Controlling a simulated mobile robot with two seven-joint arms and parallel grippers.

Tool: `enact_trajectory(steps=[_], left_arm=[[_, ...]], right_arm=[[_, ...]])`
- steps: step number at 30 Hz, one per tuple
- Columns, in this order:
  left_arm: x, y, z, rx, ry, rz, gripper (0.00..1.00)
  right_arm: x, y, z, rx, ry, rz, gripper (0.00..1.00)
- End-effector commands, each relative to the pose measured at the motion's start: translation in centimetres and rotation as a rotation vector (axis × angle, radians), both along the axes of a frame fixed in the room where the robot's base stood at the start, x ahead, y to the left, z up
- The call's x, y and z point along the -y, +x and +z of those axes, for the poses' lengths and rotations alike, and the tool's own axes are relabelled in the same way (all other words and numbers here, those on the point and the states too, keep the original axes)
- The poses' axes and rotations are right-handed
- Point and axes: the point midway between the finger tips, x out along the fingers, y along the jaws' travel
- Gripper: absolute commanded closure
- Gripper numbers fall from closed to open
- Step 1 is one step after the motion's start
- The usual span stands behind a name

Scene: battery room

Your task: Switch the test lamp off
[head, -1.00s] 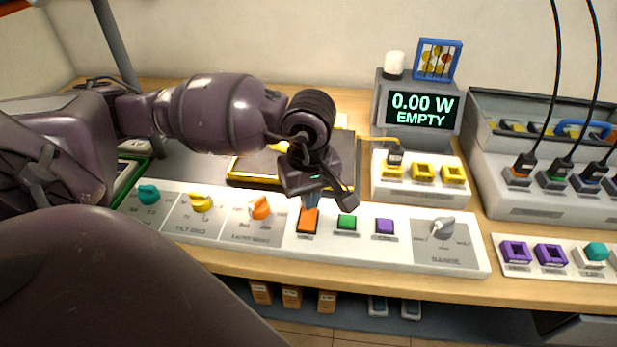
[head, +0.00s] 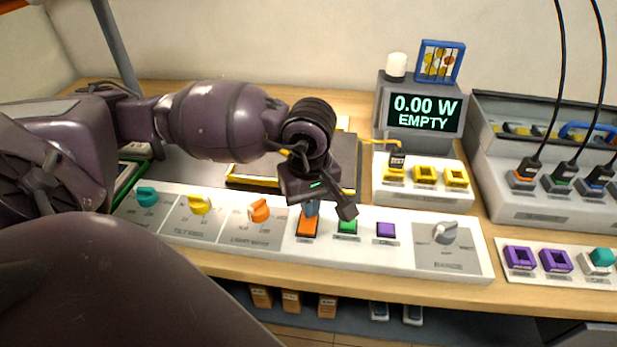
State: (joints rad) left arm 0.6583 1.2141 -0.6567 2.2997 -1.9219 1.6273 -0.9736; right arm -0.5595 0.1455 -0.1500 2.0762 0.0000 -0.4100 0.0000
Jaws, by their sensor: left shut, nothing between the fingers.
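My left gripper (head: 311,209) points down at the orange button (head: 307,228) on the white control panel (head: 397,258). Its fingers are shut and empty, with the tips over or against the button's far part; I cannot tell whether they touch. A dark part of the gripper reaches to the right, in front of the far edge of the green button (head: 347,227). A white cylinder (head: 396,66), possibly the test lamp, stands on the grey meter and shows no clear glow. The button labels are too small to read. My right gripper is not in view.
The purple button (head: 385,231) and a grey knob (head: 445,232) lie to the right. Teal (head: 147,196), yellow (head: 199,204) and orange (head: 259,210) knobs lie to the left. The meter display (head: 424,111) reads 0.00 W EMPTY. Cabled plugs (head: 525,173) stand at the right.

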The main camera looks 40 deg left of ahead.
Motion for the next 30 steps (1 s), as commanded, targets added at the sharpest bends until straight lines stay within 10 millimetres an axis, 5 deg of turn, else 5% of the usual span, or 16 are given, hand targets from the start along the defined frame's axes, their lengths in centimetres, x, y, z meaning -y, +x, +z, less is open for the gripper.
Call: enact_trajectory(steps=[20,30], left_arm=[[0.0,0.0,-0.8,-0.001,0.000,0.000,1.00],[0.0,0.0,1.2,0.004,0.000,0.000,1.00]], right_arm=[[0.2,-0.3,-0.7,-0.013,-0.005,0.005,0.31],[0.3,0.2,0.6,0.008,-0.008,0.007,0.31]])
